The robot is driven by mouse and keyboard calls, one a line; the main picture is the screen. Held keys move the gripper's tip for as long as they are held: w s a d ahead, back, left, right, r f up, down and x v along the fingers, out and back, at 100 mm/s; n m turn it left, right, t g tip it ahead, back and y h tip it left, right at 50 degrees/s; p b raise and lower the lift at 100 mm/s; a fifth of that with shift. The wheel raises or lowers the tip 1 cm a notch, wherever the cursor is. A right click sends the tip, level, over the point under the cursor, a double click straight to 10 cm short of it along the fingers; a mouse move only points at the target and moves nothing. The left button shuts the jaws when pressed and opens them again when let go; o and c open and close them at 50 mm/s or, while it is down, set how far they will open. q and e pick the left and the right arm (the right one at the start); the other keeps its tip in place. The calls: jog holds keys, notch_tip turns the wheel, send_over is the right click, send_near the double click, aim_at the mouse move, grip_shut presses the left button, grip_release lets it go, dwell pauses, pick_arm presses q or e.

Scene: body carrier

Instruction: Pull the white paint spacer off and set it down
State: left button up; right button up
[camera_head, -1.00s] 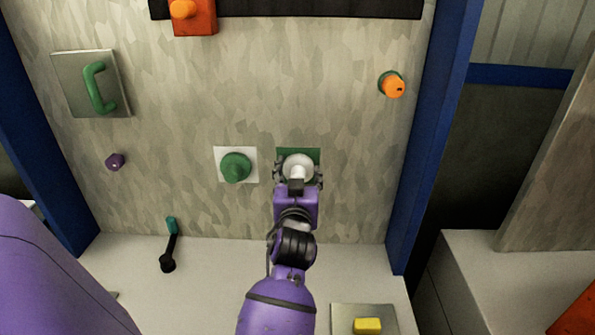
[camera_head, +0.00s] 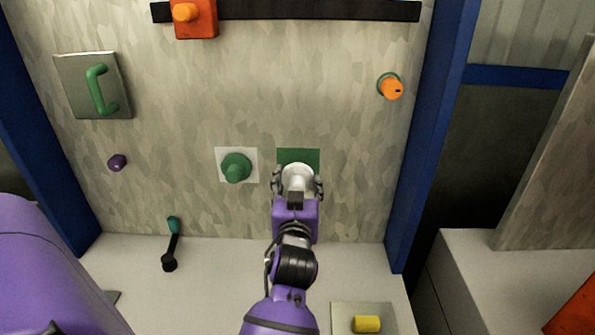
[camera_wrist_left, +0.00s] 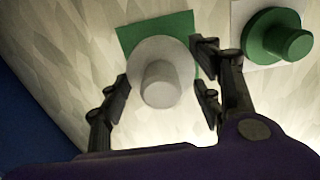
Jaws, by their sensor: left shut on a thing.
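The white paint spacer (camera_head: 298,177) is a round white disc with a stubby knob. It is between the fingers of my left gripper (camera_head: 297,186), which is shut on its rim. It overlaps the lower part of a green square patch (camera_head: 298,156) on the panel. In the left wrist view the spacer (camera_wrist_left: 162,85) sits between the dark fingers of my left gripper (camera_wrist_left: 162,92), with the green patch (camera_wrist_left: 140,36) behind it. Whether its back touches the panel is hidden. My right gripper is not in view.
A green knobbed spacer (camera_head: 236,167) on a white square is close on the left. A teal-tipped lever (camera_head: 172,245) is at lower left, a yellow piece (camera_head: 367,324) on a plate at lower right. A blue post (camera_head: 430,150) bounds the panel on the right.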

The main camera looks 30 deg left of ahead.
pick_arm(q)
jog(key=shift+v, duration=1.4)
